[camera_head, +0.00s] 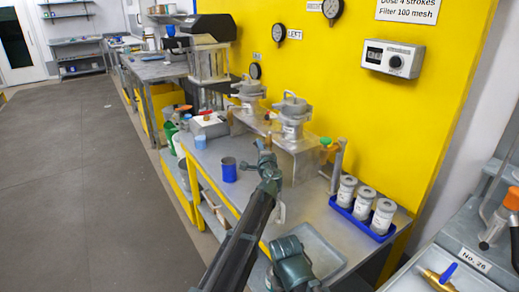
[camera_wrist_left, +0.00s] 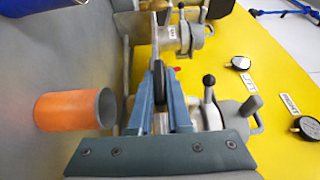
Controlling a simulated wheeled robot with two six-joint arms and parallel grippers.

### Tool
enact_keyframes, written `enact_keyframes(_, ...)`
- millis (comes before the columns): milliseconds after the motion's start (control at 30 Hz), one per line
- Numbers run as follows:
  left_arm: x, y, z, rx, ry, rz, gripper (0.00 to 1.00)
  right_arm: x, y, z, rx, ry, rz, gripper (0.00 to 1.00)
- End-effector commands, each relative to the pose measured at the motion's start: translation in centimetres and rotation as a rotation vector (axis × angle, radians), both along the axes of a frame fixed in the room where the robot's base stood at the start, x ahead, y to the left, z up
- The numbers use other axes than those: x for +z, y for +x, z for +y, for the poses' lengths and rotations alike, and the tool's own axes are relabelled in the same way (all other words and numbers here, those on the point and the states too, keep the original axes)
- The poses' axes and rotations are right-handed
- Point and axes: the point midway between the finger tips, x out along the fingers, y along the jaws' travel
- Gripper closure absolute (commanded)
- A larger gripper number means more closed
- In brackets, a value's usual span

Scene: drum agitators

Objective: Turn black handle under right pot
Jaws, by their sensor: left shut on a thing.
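My left gripper (camera_head: 264,150) is in front of the right pot's stand. In the wrist view its two blue-grey fingers (camera_wrist_left: 160,85) are shut on a dark piece that looks like the black handle (camera_wrist_left: 158,72). The head view hides the handle.
A blue cup (camera_head: 229,170) stands left of my gripper. A blue tray (camera_head: 340,208) holds three lidded jars at the right. A clear shallow tray (camera_head: 310,250) lies in front.

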Motion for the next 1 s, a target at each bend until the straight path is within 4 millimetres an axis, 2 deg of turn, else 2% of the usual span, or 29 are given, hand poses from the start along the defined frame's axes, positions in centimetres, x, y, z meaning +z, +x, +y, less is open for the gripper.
enact_keyframes(233, -0.1, -0.2, 0.1, 0.002, -0.001, 0.001, 1.0, 0.0, 0.0, 0.0, 0.0, 0.0, 0.0, 0.54)
enact_keyframes(267, -0.1, -0.2, 0.1, 0.002, -0.001, 0.001, 0.8, 0.0, 0.0, 0.0, 0.0, 0.0, 0.0, 0.54)
enact_keyframes(400, 0.0, -0.1, 0.1, 0.001, 0.0, 0.001, 0.55, 0.0, 0.0, 0.0, 0.0, 0.0, 0.0, 0.54)
enact_keyframes(767, 0.0, -0.2, 0.1, 0.0, 0.0, 0.001, 0.54, 0.0, 0.0, 0.0, 0.0, 0.0, 0.0, 0.54)
enact_keyframes(1000, -0.1, -1.7, 0.3, 0.002, 0.0, 0.001, 0.54, 0.0, 0.0, 0.0, 0.0, 0.0, 0.0, 0.54)
